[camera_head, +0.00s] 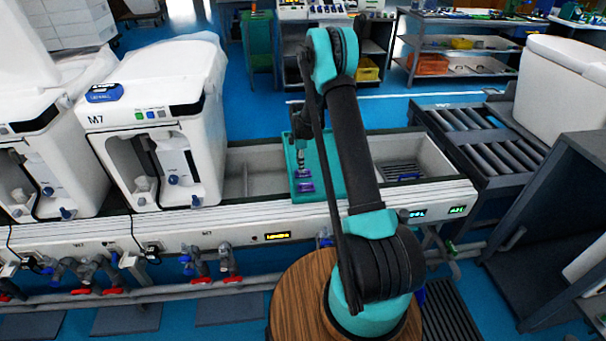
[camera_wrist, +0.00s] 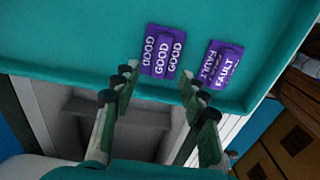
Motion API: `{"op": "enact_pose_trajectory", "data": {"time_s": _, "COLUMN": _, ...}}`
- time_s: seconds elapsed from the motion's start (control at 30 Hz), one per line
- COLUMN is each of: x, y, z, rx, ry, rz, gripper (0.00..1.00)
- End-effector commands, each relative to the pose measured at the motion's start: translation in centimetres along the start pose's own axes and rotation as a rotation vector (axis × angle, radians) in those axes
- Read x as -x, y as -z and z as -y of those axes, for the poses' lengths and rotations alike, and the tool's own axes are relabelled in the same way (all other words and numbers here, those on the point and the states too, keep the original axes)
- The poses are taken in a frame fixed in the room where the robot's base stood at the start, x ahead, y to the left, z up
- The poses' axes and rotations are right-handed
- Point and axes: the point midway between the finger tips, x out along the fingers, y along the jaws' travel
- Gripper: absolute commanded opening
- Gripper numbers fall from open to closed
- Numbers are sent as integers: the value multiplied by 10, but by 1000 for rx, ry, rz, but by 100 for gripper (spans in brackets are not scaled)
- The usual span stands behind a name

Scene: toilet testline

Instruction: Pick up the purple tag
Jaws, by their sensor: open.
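Purple tags lie flat in a teal tray (camera_head: 328,160). In the wrist view one group of purple tags marked GOOD (camera_wrist: 162,52) lies close together near the tray's edge. To its right are purple tags marked FAULT (camera_wrist: 222,66), overlapping and slightly tilted. In the head view the purple tags (camera_head: 305,187) show small below my gripper (camera_head: 301,163). In the wrist view my gripper (camera_wrist: 160,84) is open and empty. Its fingertips point toward the GOOD tags, with the FAULT tags off to the right. The exact height above the tags cannot be told.
The tray rests across a grey trough (camera_head: 255,165) in the white line. A white toilet unit marked M7 (camera_head: 160,115), with a blue tag (camera_head: 105,92) on top, stands left of it. A roller conveyor (camera_head: 490,140) is at the right. Shelves (camera_head: 460,45) stand behind.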

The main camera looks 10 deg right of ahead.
Motion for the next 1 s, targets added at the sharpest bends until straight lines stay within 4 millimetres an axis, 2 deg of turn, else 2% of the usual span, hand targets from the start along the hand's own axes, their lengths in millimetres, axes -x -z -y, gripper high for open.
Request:
{"op": "enact_pose_trajectory", "data": {"time_s": 0.1, "x": -19, "y": 0, "z": -1, "rx": 0, "ry": 0, "rz": 0, "gripper": 43}}
{"op": "enact_pose_trajectory", "data": {"time_s": 0.2, "x": -30, "y": 0, "z": -1, "rx": 0, "ry": 0, "rz": 0, "gripper": 43}}
{"op": "enact_pose_trajectory", "data": {"time_s": 0.47, "x": -34, "y": 0, "z": -1, "rx": 0, "ry": 0, "rz": 0, "gripper": 42}}
{"op": "enact_pose_trajectory", "data": {"time_s": 0.8, "x": -33, "y": 0, "z": -1, "rx": 0, "ry": 0, "rz": 0, "gripper": 0}}
{"op": "enact_pose_trajectory", "data": {"time_s": 1.0, "x": -33, "y": 0, "z": -1, "rx": 0, "ry": 0, "rz": 0, "gripper": 0}}
